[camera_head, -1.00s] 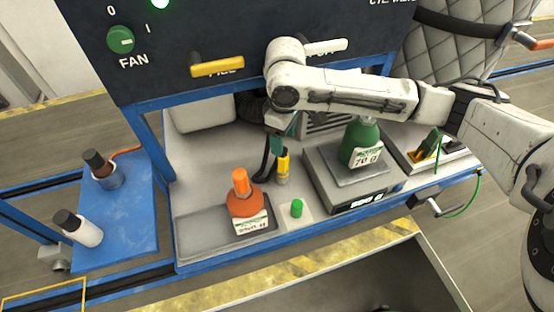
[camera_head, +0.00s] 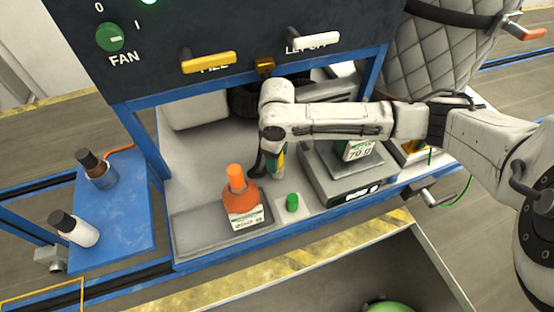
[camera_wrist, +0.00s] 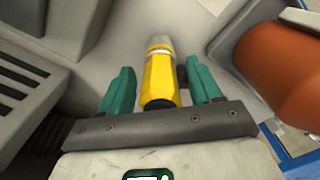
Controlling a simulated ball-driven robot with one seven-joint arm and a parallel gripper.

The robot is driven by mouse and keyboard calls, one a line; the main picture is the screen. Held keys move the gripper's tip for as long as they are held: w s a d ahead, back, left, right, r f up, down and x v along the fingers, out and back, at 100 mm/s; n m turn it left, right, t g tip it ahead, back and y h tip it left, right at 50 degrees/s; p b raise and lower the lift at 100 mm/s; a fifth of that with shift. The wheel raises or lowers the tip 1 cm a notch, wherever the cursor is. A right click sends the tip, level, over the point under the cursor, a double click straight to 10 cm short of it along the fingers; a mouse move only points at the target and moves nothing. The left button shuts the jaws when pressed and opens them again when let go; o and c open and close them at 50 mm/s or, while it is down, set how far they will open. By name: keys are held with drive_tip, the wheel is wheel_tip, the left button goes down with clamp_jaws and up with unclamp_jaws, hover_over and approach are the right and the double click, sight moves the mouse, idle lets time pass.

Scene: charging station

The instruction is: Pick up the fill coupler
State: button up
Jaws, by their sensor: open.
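The fill coupler (camera_wrist: 160,78) is a yellow fitting with a silver tip. In the wrist view it lies between the two teal fingers of my gripper (camera_wrist: 160,90), with gaps on both sides. In the head view only a sliver of the yellow coupler (camera_head: 282,160) shows, mostly hidden by my arm and a teal finger. My gripper (camera_head: 274,162) is open and low around the coupler, over the grey bench top.
An orange bottle (camera_head: 241,199) stands close on the left, large in the wrist view (camera_wrist: 285,62). A scale (camera_head: 345,188) with a green bottle (camera_head: 358,150) is on the right. A blue side shelf (camera_head: 120,225) holds two bottles.

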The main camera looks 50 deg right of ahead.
drive_tip(key=shift+c, duration=0.4)
clamp_jaws()
drive_tip(key=shift+r, duration=0.15)
wheel_tip(320, 180, up, 10)
drive_tip(key=shift+f, duration=0.1)
idle(0.4)
